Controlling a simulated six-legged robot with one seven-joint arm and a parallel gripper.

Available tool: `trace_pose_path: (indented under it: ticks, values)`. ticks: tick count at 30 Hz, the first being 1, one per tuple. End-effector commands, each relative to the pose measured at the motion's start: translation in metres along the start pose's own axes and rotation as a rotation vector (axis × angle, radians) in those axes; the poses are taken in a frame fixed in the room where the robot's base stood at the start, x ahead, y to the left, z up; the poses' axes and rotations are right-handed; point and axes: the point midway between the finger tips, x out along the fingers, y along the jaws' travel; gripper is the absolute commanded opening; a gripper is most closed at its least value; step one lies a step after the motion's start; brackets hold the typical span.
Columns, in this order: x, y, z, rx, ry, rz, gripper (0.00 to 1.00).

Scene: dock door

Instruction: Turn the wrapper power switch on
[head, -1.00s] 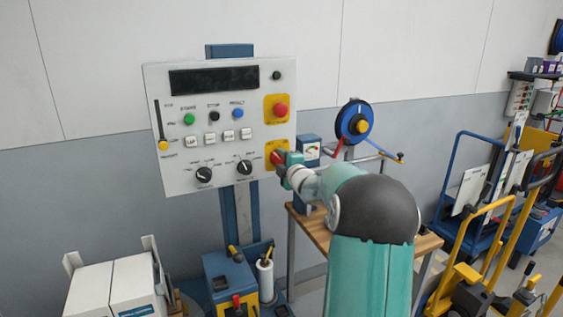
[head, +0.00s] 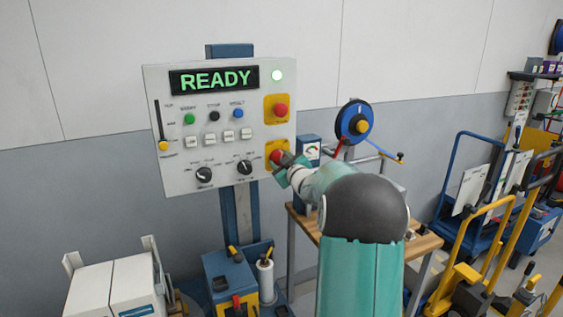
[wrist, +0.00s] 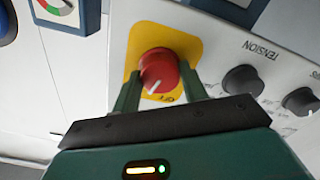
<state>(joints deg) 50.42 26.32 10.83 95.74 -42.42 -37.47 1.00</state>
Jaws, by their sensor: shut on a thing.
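The wrapper power switch is a red rotary knob (wrist: 158,70) with a white pointer line, on a yellow plate (wrist: 182,36) at the lower right of the control panel (head: 222,170). In the wrist view the pointer runs down and to the left. My gripper (wrist: 160,92) is shut on the knob, one green finger on each side. In the head view the knob (head: 275,157) is partly hidden by my gripper (head: 284,164). The panel's display (head: 214,80) reads READY in green, and a lamp (head: 277,76) beside it is lit.
A red mushroom button (head: 281,110) on a yellow plate sits just above the switch. A black tension knob (wrist: 241,79) is close beside my gripper. A wooden bench (head: 312,222) with a blue reel (head: 355,121) stands to the right. Carts fill the far right.

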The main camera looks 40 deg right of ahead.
Motion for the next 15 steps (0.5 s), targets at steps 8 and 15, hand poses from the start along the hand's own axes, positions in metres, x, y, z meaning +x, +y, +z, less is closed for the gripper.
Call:
trace_pose_path:
  ticks: [8,15]
  values:
    - [0.0,0.001,0.0,0.252,0.0,0.002,0.2]
    - [-0.0001,0.0011,0.0003,0.416,0.0,0.002,0.2]
